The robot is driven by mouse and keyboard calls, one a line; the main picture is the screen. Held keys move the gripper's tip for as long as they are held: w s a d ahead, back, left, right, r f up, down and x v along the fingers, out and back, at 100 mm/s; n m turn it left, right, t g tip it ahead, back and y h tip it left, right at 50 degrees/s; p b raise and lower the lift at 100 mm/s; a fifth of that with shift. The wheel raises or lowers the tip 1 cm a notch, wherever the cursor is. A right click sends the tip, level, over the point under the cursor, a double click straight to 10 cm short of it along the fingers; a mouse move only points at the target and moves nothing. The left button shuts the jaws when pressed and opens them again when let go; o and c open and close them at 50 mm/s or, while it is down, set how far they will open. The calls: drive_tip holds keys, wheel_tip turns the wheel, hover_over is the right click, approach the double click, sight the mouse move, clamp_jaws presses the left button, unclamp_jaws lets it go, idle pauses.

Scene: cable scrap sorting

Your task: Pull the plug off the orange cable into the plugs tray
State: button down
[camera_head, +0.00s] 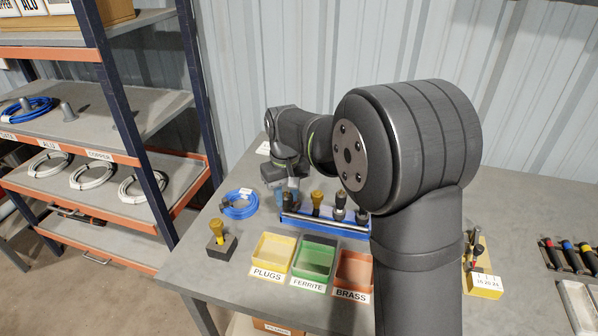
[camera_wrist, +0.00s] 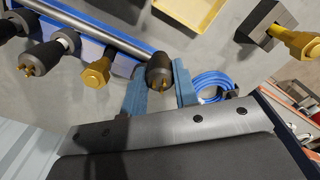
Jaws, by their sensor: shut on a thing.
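My gripper (camera_head: 287,194) is at the left end of the blue rack (camera_head: 330,226) on the bench. In the wrist view its two blue-grey fingers (camera_wrist: 160,88) are closed around a black plug (camera_wrist: 160,68) with brass pins. The plug is at the end of the rack beside a steel rod; I cannot tell whether it is clear of the rack. No orange cable is visible; whatever is behind the plug is hidden. The yellow plugs tray (camera_head: 271,272) stands in front of the rack and looks empty. Part of a yellow tray (camera_wrist: 190,28) also shows in the wrist view.
A green ferrite tray (camera_head: 311,284) and an orange brass tray (camera_head: 353,293) stand right of the plugs tray. The rack holds a yellow end (camera_head: 316,198) and black plugs. A coiled blue cable (camera_head: 239,207) and a dark block (camera_head: 221,247) with a yellow-topped piece lie left.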

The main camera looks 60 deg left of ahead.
drive_tip(key=s+d+f+n, duration=0.1)
drive_tip(key=d, duration=0.1)
drive_tip(key=s+d+f+n, duration=0.1)
drive_tip(key=s+d+f, duration=0.1)
drive_tip(key=s+d+f+n, duration=0.1)
drive_tip(key=s+d+f, duration=0.1)
drive_tip(key=d, duration=0.1)
drive_tip(key=shift+d, duration=0.1)
drive_tip(key=shift+f, duration=1.95)
drive_tip(key=shift+f, duration=0.2)
drive_tip(key=shift+f, duration=0.4)
drive_tip(key=c, duration=1.1)
unclamp_jaws()
drive_tip(key=shift+o, duration=0.2)
